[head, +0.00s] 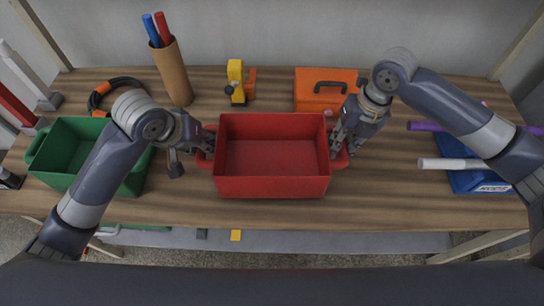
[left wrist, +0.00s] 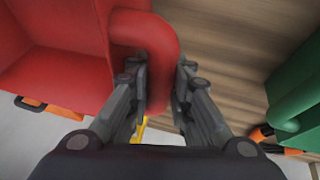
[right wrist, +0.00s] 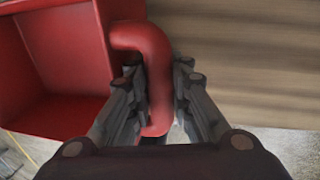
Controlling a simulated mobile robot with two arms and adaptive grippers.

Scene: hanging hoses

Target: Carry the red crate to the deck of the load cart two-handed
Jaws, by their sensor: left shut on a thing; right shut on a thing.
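The red crate (head: 272,187) is an empty open box at the middle of the wooden workbench, with a handle at each end. My left gripper (head: 206,146) is shut on its left handle; that handle (left wrist: 150,35) shows between the fingers in the left wrist view. My right gripper (head: 338,148) is shut on its right handle; that handle (right wrist: 145,40) shows between the fingers in the right wrist view. The crate looks level. I cannot tell whether it rests on the bench or is slightly above it. I cannot make out the load cart's deck in these views.
Behind are a cardboard tube with markers (head: 172,72), a yellow tool (head: 236,82) and an orange toolbox (head: 315,90). A blue rods tray (head: 470,180) is at the right.

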